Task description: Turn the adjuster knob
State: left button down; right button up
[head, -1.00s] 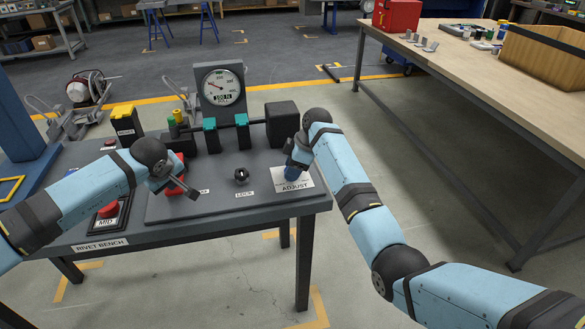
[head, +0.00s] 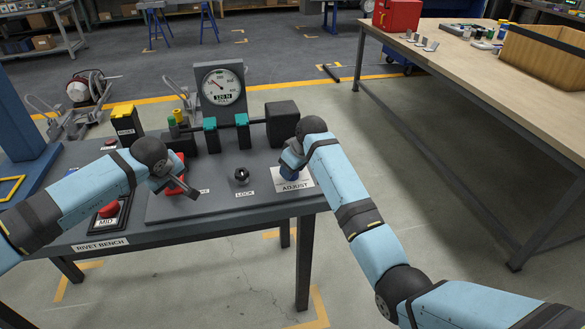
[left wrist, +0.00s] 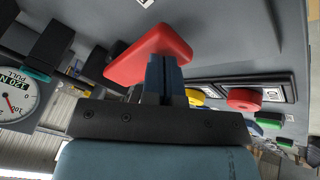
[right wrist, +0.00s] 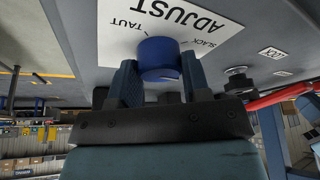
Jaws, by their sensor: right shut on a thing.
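The adjuster knob is a blue cylinder (right wrist: 158,54) on a white plate (right wrist: 222,32) marked ADJUST, TAUT and SLACK in the right wrist view. It also shows in the head view (head: 291,173) at the bench's right end, partly hidden by my wrist. My right gripper (right wrist: 160,72) is shut on the knob, one finger on each side.
A black LOCK knob (head: 241,176) stands left of the adjuster. Teal clamps (head: 242,120) and a black block (head: 282,122) sit behind on the bench. A red MID button (head: 108,209) is at left. A wooden table (head: 470,60) stands right, across open floor.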

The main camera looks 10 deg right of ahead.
jog(key=m, duration=0.2)
jog(key=m+h, duration=0.1)
jog(key=m, duration=0.1)
jog(key=shift+s+a+m+t+h, duration=0.1)
jog(key=shift+m+t+h, duration=0.2)
jog(key=shift+t, duration=0.1)
jog(key=m+h, duration=0.1)
jog(key=m, duration=0.2)
jog(key=shift+f+m, duration=0.1)
jog(key=shift+m, duration=0.2)
jog(key=m+h, duration=0.1)
jog(key=m, duration=0.1)
jog(key=m+h, duration=0.1)
jog(key=m, duration=0.1)
jog(key=shift+a+g, duration=0.1)
jog(key=shift+g, duration=0.2)
jog(key=shift+m+g+h, duration=0.5)
jog(key=shift+m+h, duration=0.1)
jog(key=shift+m, duration=1.5)
jog(key=o, duration=0.9)
jog(key=v, duration=0.7)
jog(key=shift+a+r, duration=0.1)
jog(key=shift+r, duration=0.2)
